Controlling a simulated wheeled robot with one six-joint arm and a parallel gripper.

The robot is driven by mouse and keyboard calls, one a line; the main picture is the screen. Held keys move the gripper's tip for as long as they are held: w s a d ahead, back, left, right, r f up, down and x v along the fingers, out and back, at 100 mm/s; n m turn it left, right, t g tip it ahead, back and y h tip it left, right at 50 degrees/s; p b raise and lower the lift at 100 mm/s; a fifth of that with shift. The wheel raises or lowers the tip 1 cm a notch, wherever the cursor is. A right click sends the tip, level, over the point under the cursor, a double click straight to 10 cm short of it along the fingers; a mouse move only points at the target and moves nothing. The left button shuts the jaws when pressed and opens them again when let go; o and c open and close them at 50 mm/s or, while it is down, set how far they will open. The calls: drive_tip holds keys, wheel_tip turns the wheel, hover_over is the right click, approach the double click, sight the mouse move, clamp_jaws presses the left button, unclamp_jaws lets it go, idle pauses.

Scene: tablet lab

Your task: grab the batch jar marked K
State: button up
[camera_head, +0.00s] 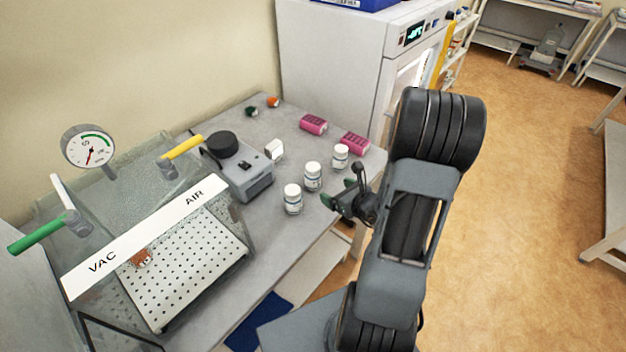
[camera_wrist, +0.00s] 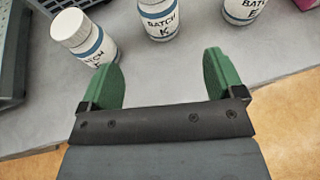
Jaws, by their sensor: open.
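Three white-capped jars with blue-banded labels stand upright in a row near the table's edge. The jar marked K (camera_wrist: 160,22) is the middle one in the wrist view, its top cut off; it matches the middle jar in the head view (camera_head: 313,178). The left jar (camera_wrist: 84,38) has a partly turned label whose letter I cannot read surely. The right jar (camera_wrist: 243,9) is cut off, its letter unclear. My gripper (camera_wrist: 163,68) is open and empty, its green fingers apart, with jar K ahead between their lines. In the head view my gripper (camera_head: 343,190) is at the table's edge.
A grey device with a black knob (camera_head: 240,170) stands left of the jars. Pink items (camera_head: 313,124) lie behind them. A clear chamber (camera_head: 190,265) labelled VAC and AIR fills the left side. A white cabinet (camera_head: 335,60) stands behind the table.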

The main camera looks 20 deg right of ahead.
sight(318, 181)
drive_tip(key=shift+w+a+f+b, duration=0.25)
drive_tip(key=shift+w+f+b, duration=0.4)
drive_tip(key=shift+b, duration=0.55)
drive_tip(key=x, duration=0.5)
drive_tip(key=shift+w+a+r, duration=0.1)
drive_tip(key=shift+w+r, duration=0.05)
drive_tip(key=shift+r, duration=0.2)
drive_tip(key=shift+p+x, duration=1.1)
drive_tip(key=shift+x, duration=1.85)
drive_tip(key=shift+r, duration=0.1)
drive_tip(key=c, duration=1.1)
drive_tip(key=shift+o, duration=0.2)
drive_tip(key=shift+r, duration=0.1)
